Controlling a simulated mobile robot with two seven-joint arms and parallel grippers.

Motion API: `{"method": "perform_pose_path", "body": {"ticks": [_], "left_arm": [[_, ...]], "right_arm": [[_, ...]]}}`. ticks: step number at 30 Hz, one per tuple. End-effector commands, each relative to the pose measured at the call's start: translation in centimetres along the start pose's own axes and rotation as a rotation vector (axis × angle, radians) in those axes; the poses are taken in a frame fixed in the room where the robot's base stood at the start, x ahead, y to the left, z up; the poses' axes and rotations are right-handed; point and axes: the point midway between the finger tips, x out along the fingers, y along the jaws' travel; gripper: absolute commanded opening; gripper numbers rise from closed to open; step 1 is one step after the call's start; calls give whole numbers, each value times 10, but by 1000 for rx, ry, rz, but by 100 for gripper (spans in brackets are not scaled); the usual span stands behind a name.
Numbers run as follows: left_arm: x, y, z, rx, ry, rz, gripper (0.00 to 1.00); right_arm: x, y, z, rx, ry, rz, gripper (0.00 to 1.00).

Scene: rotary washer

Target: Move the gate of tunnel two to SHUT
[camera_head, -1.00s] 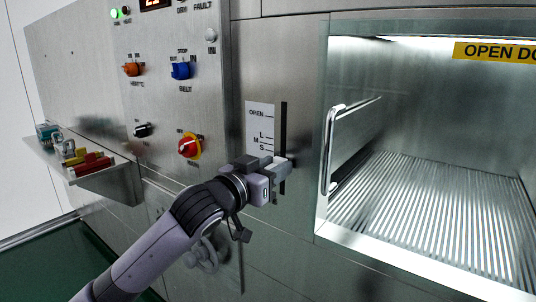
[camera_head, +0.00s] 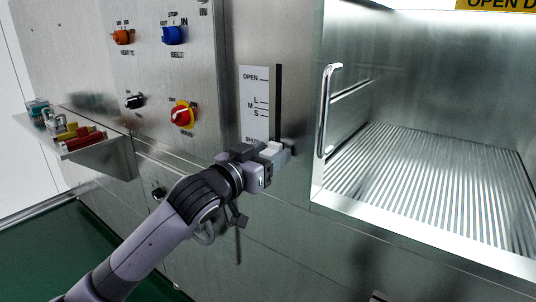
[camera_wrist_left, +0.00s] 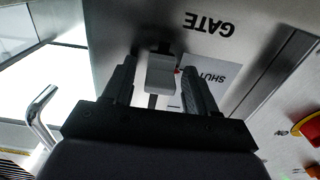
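The gate scale plate (camera_head: 254,97) is on the steel panel left of the open chamber, marked OPEN, L, M, S and SHUT from top to bottom. A dark vertical slot (camera_head: 278,90) runs beside it. My left gripper (camera_head: 275,152) is at the slot's lower end, level with or just below the SHUT mark. In the left wrist view, the pale grey gate handle (camera_wrist_left: 161,76) sits between the two spread fingers, with narrow gaps at its sides. The upside-down SHUT label (camera_wrist_left: 207,76) is beside it. The gripper hides the slot's bottom in the head view. My right gripper is not in view.
The chamber's upright bar handle (camera_head: 326,110) is close to the right of the slot. A red and yellow knob (camera_head: 182,114) and other switches are on the panel at left. A shelf (camera_head: 100,155) with coloured padlocks juts out farther left.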

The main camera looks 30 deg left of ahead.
Motion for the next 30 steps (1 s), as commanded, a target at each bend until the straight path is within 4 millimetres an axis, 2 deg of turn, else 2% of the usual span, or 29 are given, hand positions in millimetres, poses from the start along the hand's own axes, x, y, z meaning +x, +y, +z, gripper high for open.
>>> {"method": "perform_pose_path", "body": {"ticks": [5, 12, 18, 30], "left_arm": [[-11, 0, 0, 0, 0, 1, 57], [-44, 0, 1, 1, -2, 1, 57], [-64, 0, 1, 0, -2, 0, 57], [-71, 0, 0, 0, -1, 0, 57]], "right_arm": [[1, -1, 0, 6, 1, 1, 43], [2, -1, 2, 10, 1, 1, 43], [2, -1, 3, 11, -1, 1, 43], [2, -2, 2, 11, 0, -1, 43]]}}
